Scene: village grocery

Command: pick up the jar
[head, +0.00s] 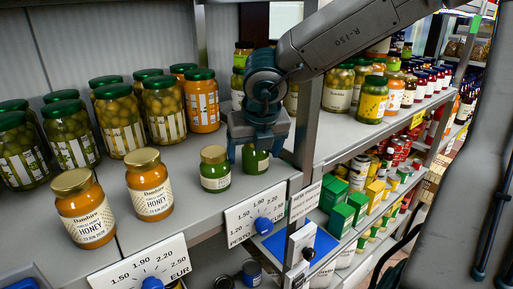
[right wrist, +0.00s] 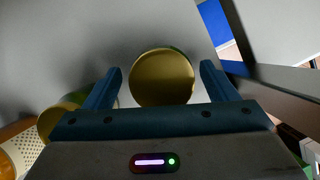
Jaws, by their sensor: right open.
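A small green pesto jar (head: 255,162) stands upright on the grey shelf, its upper part hidden by my right gripper (head: 257,143) in the head view. In the right wrist view its round gold lid (right wrist: 162,78) lies between the two blue fingers of the open right gripper (right wrist: 161,72). My left gripper is not in view.
Two honey jars (head: 149,185) stand further left. Several olive jars (head: 120,122) and an orange-filled jar (head: 202,101) stand behind. A shelf post (head: 309,120) rises close on the right. Price tags (head: 256,213) line the front edge.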

